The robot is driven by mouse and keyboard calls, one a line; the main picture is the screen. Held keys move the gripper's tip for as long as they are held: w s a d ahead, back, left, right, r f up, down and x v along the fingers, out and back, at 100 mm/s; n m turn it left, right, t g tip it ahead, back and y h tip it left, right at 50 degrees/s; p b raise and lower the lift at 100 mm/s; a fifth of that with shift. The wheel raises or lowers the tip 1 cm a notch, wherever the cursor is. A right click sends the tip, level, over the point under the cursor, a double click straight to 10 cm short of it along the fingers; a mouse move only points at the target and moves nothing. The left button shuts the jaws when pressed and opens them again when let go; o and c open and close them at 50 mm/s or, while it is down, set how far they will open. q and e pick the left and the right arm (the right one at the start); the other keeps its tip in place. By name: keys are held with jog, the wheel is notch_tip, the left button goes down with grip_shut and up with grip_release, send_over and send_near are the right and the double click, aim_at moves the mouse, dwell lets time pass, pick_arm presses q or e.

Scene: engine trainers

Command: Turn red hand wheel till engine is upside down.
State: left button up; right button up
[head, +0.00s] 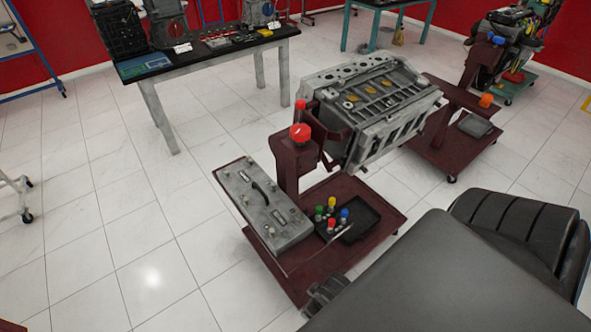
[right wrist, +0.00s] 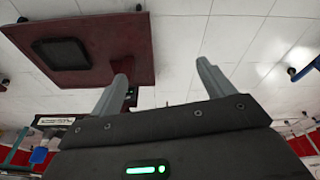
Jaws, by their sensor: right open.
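The grey engine block (head: 375,100) is mounted on a dark red stand in the head view, with its ribbed, bolted face and several yellowish round spots facing up. The red hand wheel (head: 301,132) sits on top of the stand's near post (head: 297,165), left of the engine. In the right wrist view my right gripper (right wrist: 162,80) is open, with two grey fingers spread apart and nothing between them. My dark right arm fills the lower right of the head view, apart from the wheel. My left gripper is in neither view.
The stand's dark red base (head: 385,195) carries a grey case (head: 262,205), a black tray (head: 365,215) and several coloured-top items. A workbench (head: 205,62) stands behind left. Another engine (head: 500,45) is at the back right. White floor is free at left.

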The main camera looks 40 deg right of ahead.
notch_tip(320, 180, up, 8)
jog(key=w+d, duration=0.1)
jog(key=t+y, duration=0.4)
jog(key=t, duration=1.1)
send_near(296, 133)
jog(key=shift+w+d+f, duration=0.85)
jog(key=shift+d+f, duration=0.15)
jog(key=shift+f, duration=0.05)
jog(key=shift+w+a+r, duration=0.1)
jog(key=shift+w, duration=0.25)
jog(key=shift+h, duration=0.4)
jog(key=w+p, duration=0.1)
jog(key=w, duration=0.2)
jog(key=w+a+p, duration=0.1)
jog(key=w, duration=0.2)
jog(key=w+p, duration=0.1)
jog(key=w, duration=0.2)
jog(key=shift+a, duration=0.4)
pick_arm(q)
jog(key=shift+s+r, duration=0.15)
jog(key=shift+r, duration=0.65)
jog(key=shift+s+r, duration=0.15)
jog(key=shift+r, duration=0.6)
pick_arm(e)
jog(key=shift+w+a, duration=0.15)
jog(key=shift+w, duration=0.3)
